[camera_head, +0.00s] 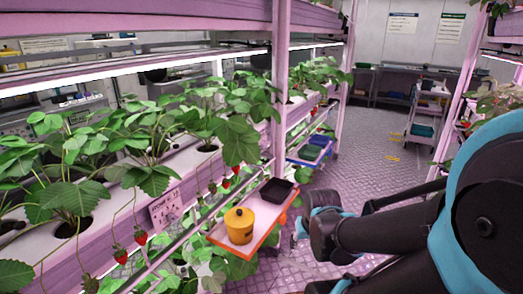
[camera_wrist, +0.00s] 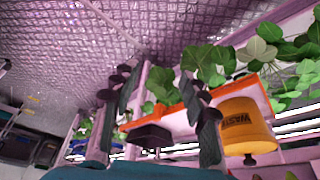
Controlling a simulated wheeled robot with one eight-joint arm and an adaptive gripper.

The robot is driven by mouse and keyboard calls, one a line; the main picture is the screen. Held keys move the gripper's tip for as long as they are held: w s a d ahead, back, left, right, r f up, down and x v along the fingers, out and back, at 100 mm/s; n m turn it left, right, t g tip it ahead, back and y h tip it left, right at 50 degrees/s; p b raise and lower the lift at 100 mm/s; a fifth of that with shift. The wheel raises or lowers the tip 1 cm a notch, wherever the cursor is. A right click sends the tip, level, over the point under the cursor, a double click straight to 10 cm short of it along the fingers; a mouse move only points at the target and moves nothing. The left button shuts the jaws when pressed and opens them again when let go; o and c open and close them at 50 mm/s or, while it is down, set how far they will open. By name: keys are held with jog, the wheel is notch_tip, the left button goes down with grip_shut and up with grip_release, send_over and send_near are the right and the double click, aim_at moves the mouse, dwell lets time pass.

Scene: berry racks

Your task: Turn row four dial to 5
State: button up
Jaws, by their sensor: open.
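I cannot make out a row four dial in either view. A small printed sign (camera_head: 165,208) hangs on the near rack's front rail; its text is too small to read. My gripper (camera_head: 305,214) is at the aisle side, just right of the orange-edged shelf. In the wrist view its two dark fingers (camera_wrist: 160,108) stand well apart with nothing held between them. A black tray shows in the background between the fingers, and a yellow tub is beyond the right finger.
The orange-edged shelf (camera_head: 217,239) juts from the rack, bearing a yellow tub (camera_head: 239,226) marked WASTE in the wrist view (camera_wrist: 240,120) and a black tray (camera_head: 277,189). Strawberry plants (camera_head: 150,140) overhang the rack. The aisle floor (camera_head: 370,175) is clear.

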jog(key=n+t+y, duration=0.6)
jog(key=n+y, duration=0.5)
jog(key=y, duration=0.4)
send_near(264, 147)
jog(key=x, duration=0.8)
jog(key=shift+w+d+f, duration=0.3)
jog(key=shift+w+f, duration=0.05)
jog(key=shift+f, duration=0.05)
grip_shut()
